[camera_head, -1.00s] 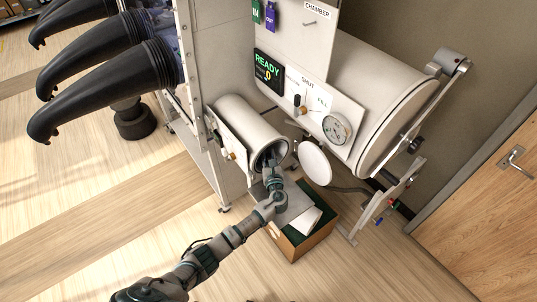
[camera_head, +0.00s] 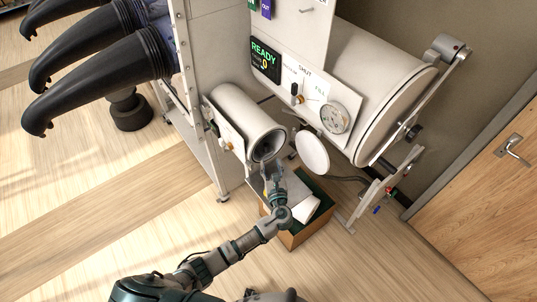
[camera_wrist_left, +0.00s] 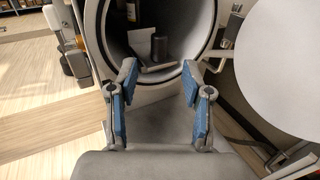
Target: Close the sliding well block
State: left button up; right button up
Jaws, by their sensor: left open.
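The small white port tube (camera_head: 245,118) has its round mouth open toward my left arm; its interior also shows in the left wrist view (camera_wrist_left: 205,25). Inside it are a dark upright cylinder (camera_wrist_left: 159,48), a pale plate beside it (camera_wrist_left: 139,44) and a flat tray-like piece under them (camera_wrist_left: 158,71). I cannot tell which of these, if any, is the sliding well block. My left gripper (camera_head: 271,172) is just outside the mouth, pointing in. In the left wrist view its blue-padded fingers (camera_wrist_left: 159,75) are spread and empty. My right gripper is not in view.
A round white lid (camera_head: 312,153) hangs open right of the mouth. A large white chamber (camera_head: 375,85) with a gauge and READY screen is above right. Black gloves (camera_head: 95,75) jut out at left.

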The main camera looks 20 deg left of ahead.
pick_arm(q)
jog(key=shift+s, duration=0.75)
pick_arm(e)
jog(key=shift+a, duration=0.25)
pick_arm(q)
jog(key=shift+a, duration=0.1)
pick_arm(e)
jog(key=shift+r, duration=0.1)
